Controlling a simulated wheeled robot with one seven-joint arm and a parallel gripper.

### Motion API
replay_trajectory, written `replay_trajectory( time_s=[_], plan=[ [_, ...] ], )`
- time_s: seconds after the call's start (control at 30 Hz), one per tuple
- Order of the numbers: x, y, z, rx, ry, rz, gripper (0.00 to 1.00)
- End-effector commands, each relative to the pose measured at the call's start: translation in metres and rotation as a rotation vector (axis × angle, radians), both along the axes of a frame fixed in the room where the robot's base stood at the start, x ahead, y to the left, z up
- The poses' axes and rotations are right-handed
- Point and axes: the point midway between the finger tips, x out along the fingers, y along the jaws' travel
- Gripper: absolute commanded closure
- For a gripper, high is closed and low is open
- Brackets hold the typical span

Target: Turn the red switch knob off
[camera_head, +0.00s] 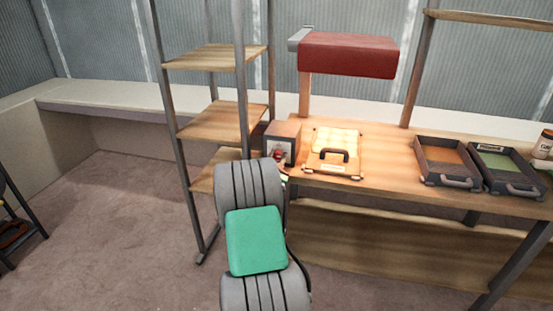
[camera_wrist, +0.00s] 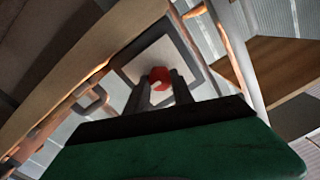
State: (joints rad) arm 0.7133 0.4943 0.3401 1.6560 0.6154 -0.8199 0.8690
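The red switch knob (camera_head: 279,155) is on the lower front of a grey switch box (camera_head: 286,139) on the wooden bench. In the wrist view the knob (camera_wrist: 160,76) sits on the box's pale face, inside a dark square frame. My gripper's two dark fingers (camera_wrist: 161,84) point at the knob with a gap between them. Their tips lie at its left and right sides, and the knob shows in the gap. I cannot tell whether they touch it. In the head view my arm, with a green cover, hides the fingers.
A yellow-topped case (camera_head: 335,151) with a dark handle lies right of the switch box, under a red lamp hood (camera_head: 349,55). A wooden shelf rack (camera_head: 221,120) stands close on the left. Two trays, one orange (camera_head: 427,173) and one green (camera_head: 503,184), sit farther right.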

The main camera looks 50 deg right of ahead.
Motion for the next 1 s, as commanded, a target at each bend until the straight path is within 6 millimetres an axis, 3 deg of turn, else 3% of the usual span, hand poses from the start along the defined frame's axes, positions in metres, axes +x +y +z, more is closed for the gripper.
replay_trajectory(
  time_s=[0.3, 0.67, 1.0],
  plan=[
    [0.0000, 0.0001, 0.0001, 0.000, 0.000, 0.000, 1.00],
    [0.0000, 0.0001, -0.0001, -0.005, 0.010, 0.000, 1.00],
    [0.0005, 0.0003, -0.0006, -0.064, 0.145, 0.001, 1.00]
  ],
)
